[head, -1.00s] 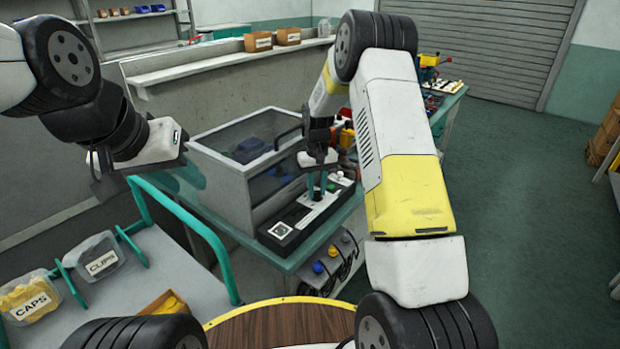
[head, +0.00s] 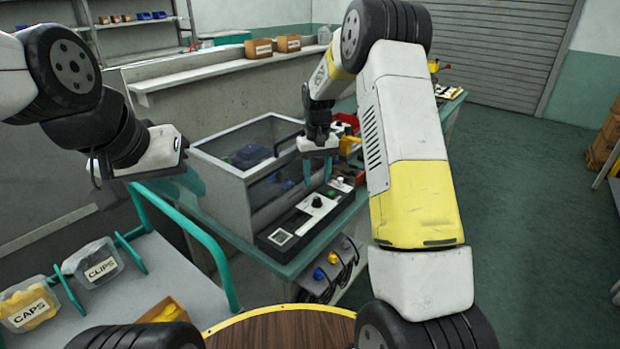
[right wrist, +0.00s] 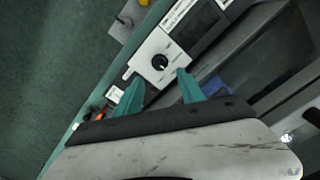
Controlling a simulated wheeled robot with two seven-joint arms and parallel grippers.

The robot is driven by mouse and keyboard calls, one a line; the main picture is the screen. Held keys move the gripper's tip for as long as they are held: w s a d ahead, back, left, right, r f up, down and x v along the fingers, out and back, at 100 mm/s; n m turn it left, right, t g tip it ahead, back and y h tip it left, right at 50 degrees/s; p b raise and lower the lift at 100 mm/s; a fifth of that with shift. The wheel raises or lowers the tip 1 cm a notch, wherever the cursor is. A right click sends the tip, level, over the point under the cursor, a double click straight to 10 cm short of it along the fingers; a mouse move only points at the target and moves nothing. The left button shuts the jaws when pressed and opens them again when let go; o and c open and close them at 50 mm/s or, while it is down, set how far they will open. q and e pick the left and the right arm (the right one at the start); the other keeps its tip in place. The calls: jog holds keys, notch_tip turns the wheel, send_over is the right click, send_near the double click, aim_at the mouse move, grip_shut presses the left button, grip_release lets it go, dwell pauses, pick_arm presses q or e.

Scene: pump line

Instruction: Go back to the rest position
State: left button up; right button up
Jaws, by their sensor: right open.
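My right gripper (head: 319,172) hangs over the bench beside the clear-sided box, its two teal fingers apart and empty. In the right wrist view its fingers (right wrist: 163,88) are spread with a black knob (right wrist: 160,62) on a pale panel beyond them. The same knob (head: 317,202) shows in the head view on the control strip (head: 300,222), apart from the fingers. My left gripper (head: 160,150) is at the left, above the teal-railed cart; its fingers are largely hidden, so its opening cannot be made out.
The grey box (head: 225,185) with clear panels stands on the teal bench right by my right gripper. A cart (head: 185,265) with a teal rail holds bins marked CAPS (head: 30,305) and CLIPS (head: 92,262). A wooden round top (head: 280,328) is in front. Floor at right is clear.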

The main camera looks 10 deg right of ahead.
jog(key=shift+r, duration=0.45)
